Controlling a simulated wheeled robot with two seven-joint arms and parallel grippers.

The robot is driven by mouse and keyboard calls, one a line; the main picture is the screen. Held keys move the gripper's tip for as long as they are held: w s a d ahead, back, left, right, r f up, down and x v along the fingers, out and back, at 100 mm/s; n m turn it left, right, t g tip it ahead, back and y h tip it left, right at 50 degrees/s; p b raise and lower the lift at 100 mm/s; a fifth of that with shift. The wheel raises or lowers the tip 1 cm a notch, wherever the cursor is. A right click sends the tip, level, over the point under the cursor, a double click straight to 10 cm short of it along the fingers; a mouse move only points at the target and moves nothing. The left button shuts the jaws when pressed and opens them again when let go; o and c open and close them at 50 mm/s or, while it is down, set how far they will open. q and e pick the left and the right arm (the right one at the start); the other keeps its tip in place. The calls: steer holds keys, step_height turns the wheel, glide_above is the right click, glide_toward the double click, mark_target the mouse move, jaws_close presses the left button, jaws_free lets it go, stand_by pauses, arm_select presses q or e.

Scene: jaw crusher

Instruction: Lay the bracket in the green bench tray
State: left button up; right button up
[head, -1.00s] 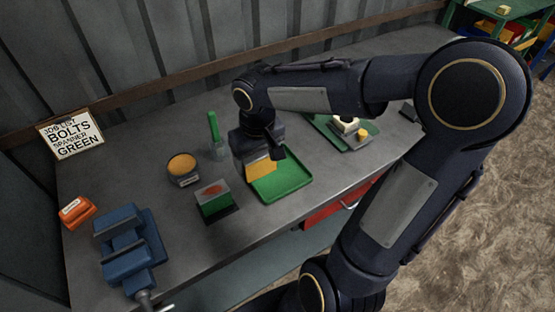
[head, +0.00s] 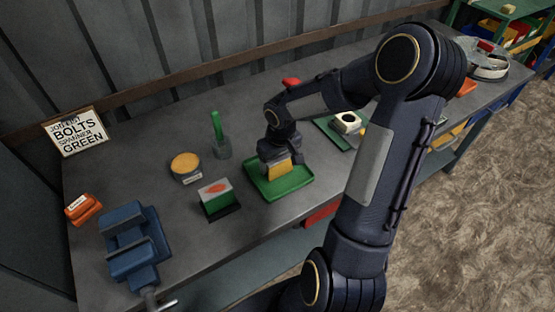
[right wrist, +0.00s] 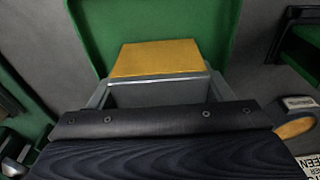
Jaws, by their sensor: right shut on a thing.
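The yellow bracket (head: 279,171) is in the jaws of my right gripper (head: 274,157), which is shut on it. In the head view both are low over the green bench tray (head: 292,187), inside its outline; I cannot tell whether the bracket touches the tray floor. In the right wrist view the bracket (right wrist: 160,58) shows as a yellow face in front of the green tray (right wrist: 210,20). Part of the bracket is hidden by the gripper. My left gripper is not in view.
A blue vice (head: 133,245) is at front left. A second green tray (head: 326,127) holds a white part behind.

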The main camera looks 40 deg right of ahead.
mark_target(280, 160)
steer(key=shift+f, duration=0.15)
steer(key=o, duration=1.6)
steer(key=shift+c, duration=0.2)
steer(key=r, duration=0.4)
steer(key=s+r, duration=0.1)
steer(key=r, duration=0.6)
steer(key=shift+s+a+r, duration=0.1)
steer(key=shift+s+r, duration=0.1)
steer(key=shift+r, duration=0.1)
steer(key=shift+s+r, duration=0.1)
steer(key=shift+r, duration=0.2)
steer(key=s+a+r+t+y, duration=0.3)
steer(key=s+a+t+y, duration=0.1)
steer(key=s+a, duration=0.9)
steer(key=s, duration=0.3)
steer(key=shift+a, duration=0.25)
steer(key=shift+s, duration=0.1)
